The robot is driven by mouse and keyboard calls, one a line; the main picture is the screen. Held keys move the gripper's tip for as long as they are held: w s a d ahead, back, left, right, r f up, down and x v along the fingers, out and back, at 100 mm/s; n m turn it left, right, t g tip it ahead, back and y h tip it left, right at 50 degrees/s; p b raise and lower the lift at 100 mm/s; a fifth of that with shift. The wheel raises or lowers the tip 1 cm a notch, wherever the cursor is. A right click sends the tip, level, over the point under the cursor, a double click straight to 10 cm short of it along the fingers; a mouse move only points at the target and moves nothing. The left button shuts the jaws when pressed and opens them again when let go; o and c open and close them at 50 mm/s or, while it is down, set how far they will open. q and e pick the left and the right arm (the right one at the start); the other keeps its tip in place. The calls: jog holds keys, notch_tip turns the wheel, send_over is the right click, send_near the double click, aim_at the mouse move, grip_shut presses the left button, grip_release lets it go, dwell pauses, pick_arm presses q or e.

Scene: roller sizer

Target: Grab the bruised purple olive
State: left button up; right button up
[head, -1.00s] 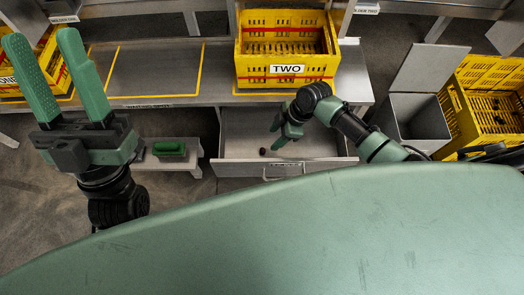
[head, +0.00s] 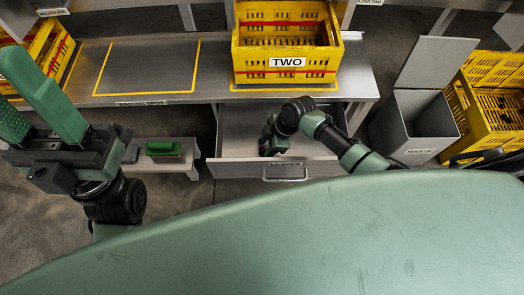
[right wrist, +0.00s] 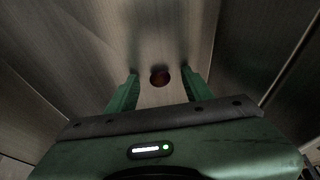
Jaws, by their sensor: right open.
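The purple olive (right wrist: 160,76) is a small, dark, round thing on the bare metal floor of the open drawer (head: 235,145). In the right wrist view it lies between the fingertips of my right gripper (right wrist: 160,82), with a gap on either side. In the head view my right gripper (head: 269,143) reaches down into the drawer and hides the olive. The right gripper is open and empty. Bruising on the olive is too dark to make out. My left gripper (head: 22,105) is at the far left, open and empty, its fingers partly cut off by the frame.
A yellow crate marked TWO (head: 240,68) stands on the bench (head: 215,85) above the drawer. A grey bin with a raised lid (head: 410,125) and another yellow crate (head: 464,130) stand at right. A green block (head: 163,149) sits on a low shelf at left.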

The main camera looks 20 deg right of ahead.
grip_shut()
jog(key=shift+r, duration=0.1)
